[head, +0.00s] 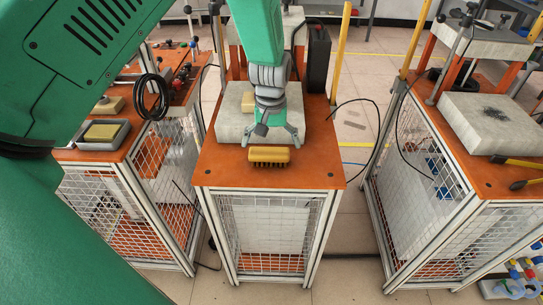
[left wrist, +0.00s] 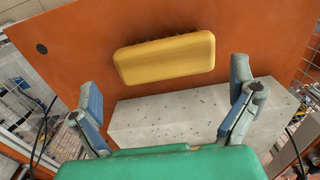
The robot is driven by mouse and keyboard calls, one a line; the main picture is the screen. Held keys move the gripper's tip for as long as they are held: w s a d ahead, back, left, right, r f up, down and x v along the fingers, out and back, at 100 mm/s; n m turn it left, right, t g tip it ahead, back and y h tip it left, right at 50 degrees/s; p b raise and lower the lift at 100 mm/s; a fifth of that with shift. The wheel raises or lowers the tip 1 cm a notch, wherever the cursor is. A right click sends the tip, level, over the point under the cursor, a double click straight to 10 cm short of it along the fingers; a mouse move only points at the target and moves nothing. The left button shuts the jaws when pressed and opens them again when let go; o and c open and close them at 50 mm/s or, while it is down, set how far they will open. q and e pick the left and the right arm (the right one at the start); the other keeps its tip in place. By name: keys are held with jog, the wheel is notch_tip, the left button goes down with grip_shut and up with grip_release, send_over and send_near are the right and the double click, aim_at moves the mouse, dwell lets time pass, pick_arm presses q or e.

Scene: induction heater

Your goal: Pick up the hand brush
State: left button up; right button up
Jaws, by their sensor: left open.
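The hand brush (head: 269,155) is a yellow block with dark bristles along one edge. It lies on the orange tabletop (head: 220,172) of the middle station, in front of the grey block. In the left wrist view the hand brush (left wrist: 165,58) lies beyond and roughly between the fingers. My left gripper (head: 272,140) is above the grey block's front edge, just behind the brush. My left gripper also shows in the left wrist view (left wrist: 168,103), with its fingers wide apart and nothing between them. My right gripper is not in either view.
Yellow posts (head: 341,50) rise at the back. A grey tray (head: 92,146) is on the left station. The tabletop beside the brush is clear.

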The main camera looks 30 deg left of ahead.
aim_at(270, 152)
pick_arm(q)
jog(key=f, duration=0.2)
jog(key=a+f, duration=0.1)
jog(key=f, duration=0.1)
jog(key=shift+s, duration=0.1)
jog(key=shift+d+r, duration=0.15)
jog(key=shift+d, duration=0.2)
jog(key=c, duration=0.8)
jog(key=shift+d, duration=0.1)
jog(key=shift+c, duration=0.2)
jog(key=r, duration=0.9)
jog(key=shift+a, duration=0.2)
jog(key=shift+d+r, duration=0.15)
jog(key=shift+r, duration=0.4)
jog(key=o, duration=0.6)
jog(key=c, duration=0.4)
jog(key=shift+a+f, duration=0.1)
jog(key=shift+a, duration=0.1)
jog(key=shift+c, duration=0.2)
